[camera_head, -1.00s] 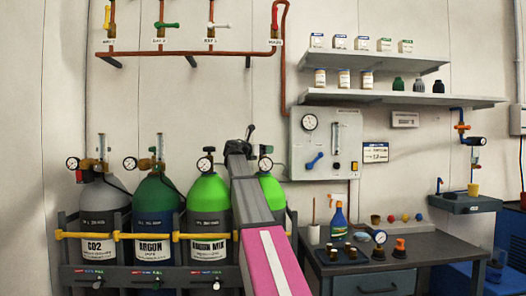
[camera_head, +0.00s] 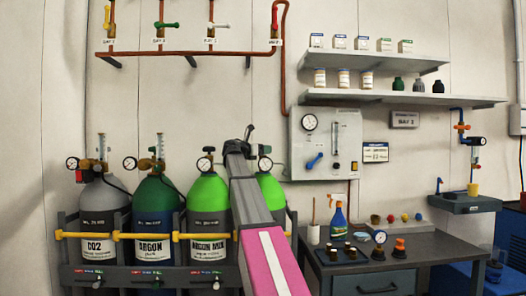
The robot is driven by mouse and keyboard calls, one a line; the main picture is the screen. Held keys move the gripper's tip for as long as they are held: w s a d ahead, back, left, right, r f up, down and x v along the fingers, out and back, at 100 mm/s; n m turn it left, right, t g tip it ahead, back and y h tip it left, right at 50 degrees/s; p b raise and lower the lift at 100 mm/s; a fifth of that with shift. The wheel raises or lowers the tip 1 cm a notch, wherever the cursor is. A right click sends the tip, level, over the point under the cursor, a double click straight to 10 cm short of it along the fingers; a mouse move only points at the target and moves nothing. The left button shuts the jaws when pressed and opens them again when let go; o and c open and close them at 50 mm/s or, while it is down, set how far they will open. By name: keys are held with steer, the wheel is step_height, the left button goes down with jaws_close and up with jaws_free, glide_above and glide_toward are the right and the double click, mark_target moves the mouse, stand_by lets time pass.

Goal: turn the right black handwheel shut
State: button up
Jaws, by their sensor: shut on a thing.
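Two bright green cylinders stand at the right of the rack. The left one (camera_head: 207,190) has a small black handwheel (camera_head: 208,150) on top, beside its gauge. The right one (camera_head: 272,188) is partly covered by my arm, and its gauge (camera_head: 265,164) shows to the right of the arm. My gripper (camera_head: 249,130) is at the top of this right cylinder. It is shut on the right black handwheel, which is mostly hidden behind the gripper and wrist. How far the handwheel is turned cannot be seen.
A grey CO2 cylinder (camera_head: 104,200) and a dark green argon cylinder (camera_head: 156,200) stand to the left, held by a yellow rail (camera_head: 88,235). A gauge panel (camera_head: 340,128) is on the wall just right of my gripper. Copper pipes (camera_head: 200,53) run above. A bench (camera_head: 440,247) stands at right.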

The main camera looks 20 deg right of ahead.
steer(key=m+g, duration=0.2)
steer(key=g, duration=0.2)
steer(key=m+g, duration=0.3)
steer(key=g, duration=0.1)
steer(key=shift+w+r+h, duration=0.1)
steer(key=shift+w+h, duration=0.1)
steer(key=shift+h, duration=0.1)
steer(key=shift+s+m+g+y, duration=0.1)
steer(key=shift+m+g+y, duration=0.4)
steer(key=shift+m+g, duration=0.85)
steer(key=shift+s+m+g+y, duration=0.1)
steer(key=shift+m+g+y, duration=0.6)
steer(key=shift+g, duration=1.15)
steer(key=shift+m, duration=0.25)
steer(key=o, duration=0.9)
